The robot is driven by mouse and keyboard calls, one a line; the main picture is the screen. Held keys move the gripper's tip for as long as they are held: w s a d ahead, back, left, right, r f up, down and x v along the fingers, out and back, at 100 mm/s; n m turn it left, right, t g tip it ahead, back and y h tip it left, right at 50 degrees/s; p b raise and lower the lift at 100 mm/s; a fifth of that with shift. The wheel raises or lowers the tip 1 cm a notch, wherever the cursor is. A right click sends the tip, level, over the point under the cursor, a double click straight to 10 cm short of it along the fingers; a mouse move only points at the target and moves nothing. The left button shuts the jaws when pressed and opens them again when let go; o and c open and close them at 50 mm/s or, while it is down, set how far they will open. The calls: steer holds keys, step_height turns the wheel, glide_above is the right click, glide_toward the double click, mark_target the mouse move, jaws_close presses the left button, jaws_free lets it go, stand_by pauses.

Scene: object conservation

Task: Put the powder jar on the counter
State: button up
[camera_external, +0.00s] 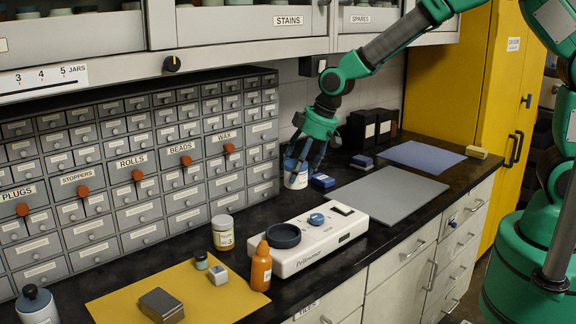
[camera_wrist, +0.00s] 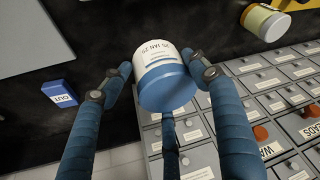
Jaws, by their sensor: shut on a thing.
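My gripper (camera_external: 300,158) points down at the back of the black counter (camera_external: 395,233), near the drawer cabinet's right end. It is shut on a jar (camera_external: 296,180) with a white label and a blue top. Another jar (camera_external: 223,235), with a pale lid and yellowish label, stands left of the white device.
A small blue box (camera_external: 322,181) is close beside the held jar. A grey mat (camera_external: 388,195) lies bare to the right. An orange bottle (camera_external: 261,268) stands by the yellow mat (camera_external: 112,303).

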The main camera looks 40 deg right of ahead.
steer(key=s+d+f+p, duration=0.1)
steer(key=s+d+f, duration=0.1)
steer(key=s+d, duration=1)
steer(key=s+d+f+p, duration=0.1)
steer(key=s+d, duration=1.2)
steer(key=d, duration=0.1)
steer(key=shift+s+d+f, duration=0.15)
steer(key=shift+d+f, duration=0.15)
steer(key=shift+f, duration=0.05)
glide_toward(363, 196)
steer(key=shift+w+a+f, duration=0.15)
steer(key=shift+w+a, duration=0.45)
steer(key=shift+a, duration=0.05)
steer(key=shift+f, duration=0.1)
steer(key=shift+f+b, duration=0.65)
steer(key=shift+f, duration=1)
steer(key=shift+f, duration=0.15)
